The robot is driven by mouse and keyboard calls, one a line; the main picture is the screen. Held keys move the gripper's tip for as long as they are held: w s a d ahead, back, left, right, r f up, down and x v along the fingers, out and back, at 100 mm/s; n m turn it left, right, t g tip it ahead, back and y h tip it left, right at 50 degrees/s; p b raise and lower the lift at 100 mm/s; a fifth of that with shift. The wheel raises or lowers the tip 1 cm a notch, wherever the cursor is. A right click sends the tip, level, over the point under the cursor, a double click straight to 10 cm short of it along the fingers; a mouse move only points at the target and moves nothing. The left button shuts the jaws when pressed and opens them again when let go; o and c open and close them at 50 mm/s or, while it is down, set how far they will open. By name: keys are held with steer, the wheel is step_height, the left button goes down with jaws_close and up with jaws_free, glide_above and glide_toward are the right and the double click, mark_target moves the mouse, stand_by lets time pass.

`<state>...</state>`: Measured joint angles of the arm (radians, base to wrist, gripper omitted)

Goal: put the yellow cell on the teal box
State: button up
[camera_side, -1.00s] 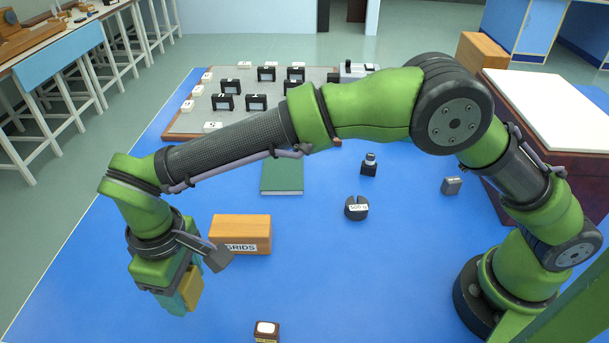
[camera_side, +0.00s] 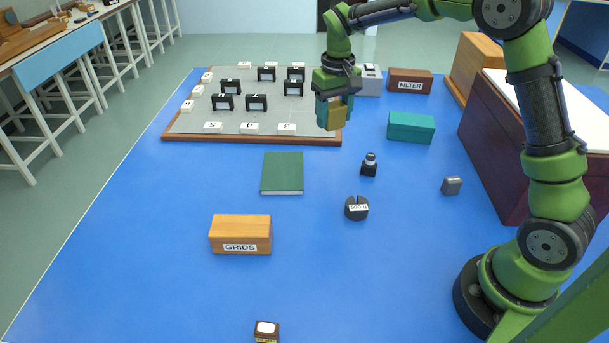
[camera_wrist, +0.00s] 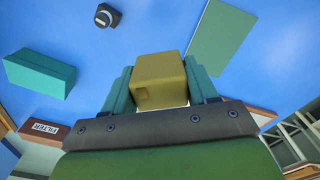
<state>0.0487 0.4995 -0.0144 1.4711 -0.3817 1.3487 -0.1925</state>
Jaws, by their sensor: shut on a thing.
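My gripper (camera_side: 332,112) is shut on the yellow cell (camera_side: 335,117), a dull yellow block held in the air near the right front edge of the grey board in the side view. In the wrist view the yellow cell (camera_wrist: 159,78) sits between my two teal fingers. The teal box (camera_side: 411,127) stands on the blue table to the right of my gripper in the side view, apart from it. Its visible top looks bare. The teal box also shows at the left of the wrist view (camera_wrist: 40,73).
The FILTER box (camera_side: 410,82) stands behind the teal box. The grey board (camera_side: 255,131) with several black holders lies left.

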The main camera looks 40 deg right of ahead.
steer(key=s+d+m, duration=0.3)
steer(key=s+d, duration=0.3)
steer(key=d, duration=0.3)
steer(key=s+d+m, duration=0.2)
steer(key=s+d, duration=0.4)
steer(key=d, duration=0.4)
steer(key=m, duration=0.1)
glide_above(412, 119)
step_height(412, 119, down, 4)
steer(key=shift+f, duration=1.9)
steer(key=shift+f, duration=0.1)
steer(key=o, duration=1.1)
steer(key=shift+f, duration=0.1)
steer(key=shift+o, duration=0.2)
